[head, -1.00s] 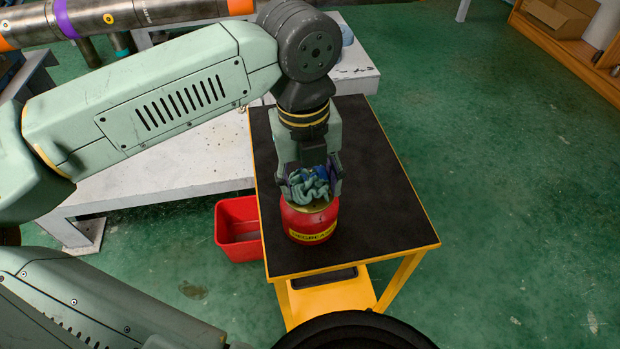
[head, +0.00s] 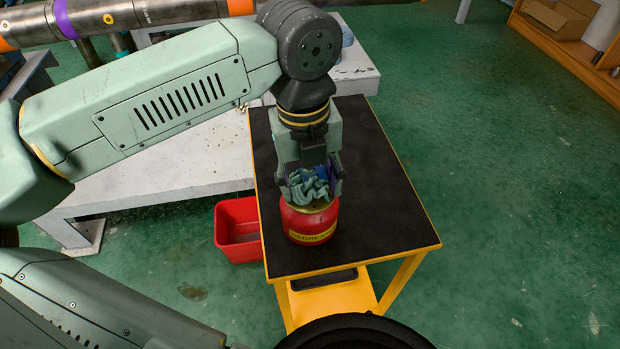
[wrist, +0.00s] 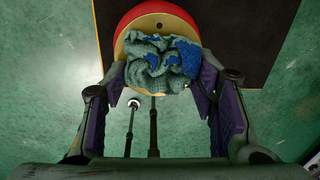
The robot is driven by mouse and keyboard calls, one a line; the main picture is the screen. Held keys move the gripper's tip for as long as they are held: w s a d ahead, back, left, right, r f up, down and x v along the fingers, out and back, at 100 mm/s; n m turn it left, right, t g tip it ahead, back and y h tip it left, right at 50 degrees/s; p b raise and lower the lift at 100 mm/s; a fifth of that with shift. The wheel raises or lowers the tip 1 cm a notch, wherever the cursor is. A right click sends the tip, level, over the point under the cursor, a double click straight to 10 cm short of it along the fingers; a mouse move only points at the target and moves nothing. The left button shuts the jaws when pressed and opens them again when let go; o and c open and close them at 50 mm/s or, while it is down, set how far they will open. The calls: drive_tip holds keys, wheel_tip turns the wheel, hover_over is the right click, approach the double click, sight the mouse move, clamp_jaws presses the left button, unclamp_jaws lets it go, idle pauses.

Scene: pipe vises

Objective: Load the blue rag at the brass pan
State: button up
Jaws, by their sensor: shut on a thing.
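The blue rag (head: 310,184) is a crumpled teal-and-blue cloth between the fingers of my gripper (head: 312,182). In the wrist view the rag (wrist: 160,64) lies between the purple finger pads, and my gripper (wrist: 160,95) is shut on it. The brass pan (head: 318,207) is the round tan top of a red can with a yellow label (head: 312,236). The rag is at the pan, covering much of it; its rim (wrist: 122,45) shows around the rag in the wrist view. Whether the rag rests on the pan or hangs just above is hard to tell.
The can stands on a black-topped yellow cart (head: 385,215) with free room to its right. A red bin (head: 237,232) is on the green floor left of the cart. A white bench (head: 170,165) is behind it. A wooden shelf (head: 570,40) stands far right.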

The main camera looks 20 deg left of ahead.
drive_tip(key=shift+r, duration=0.1)
drive_tip(key=shift+r+p, duration=1.85)
drive_tip(key=shift+r, duration=1.55)
